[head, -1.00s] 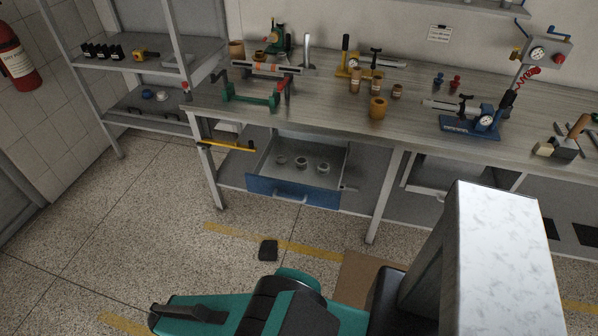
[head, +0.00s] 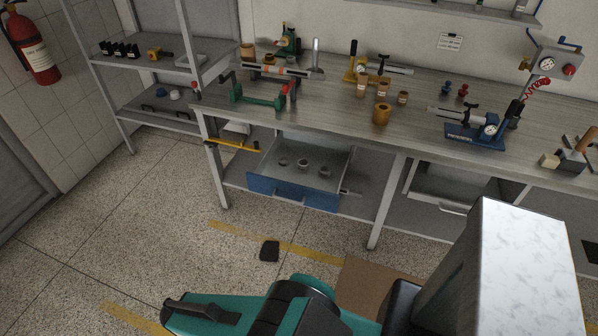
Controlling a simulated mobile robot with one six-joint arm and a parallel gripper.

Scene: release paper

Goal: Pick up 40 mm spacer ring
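Three small grey rings lie in an open drawer (head: 262,186) with a blue front, under the workbench. The left ring (head: 283,163), the middle ring (head: 302,163) and the right ring (head: 324,170) sit apart in a row. They are too small to tell which is the 40 mm spacer ring. My teal and dark arm reaches across the bottom of the view. Its dark end, which seems to be my gripper (head: 200,310), is low over the floor, in front of and well apart from the drawer. Its fingers cannot be made out.
The workbench (head: 345,125) carries a green fixture (head: 257,98), a brown cup (head: 381,114) and a blue gauge stand (head: 476,135). A yellow-handled bar (head: 233,145) is left of the drawer. A black object (head: 269,250) and cardboard (head: 372,285) lie on the floor. Floor before the drawer is mostly clear.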

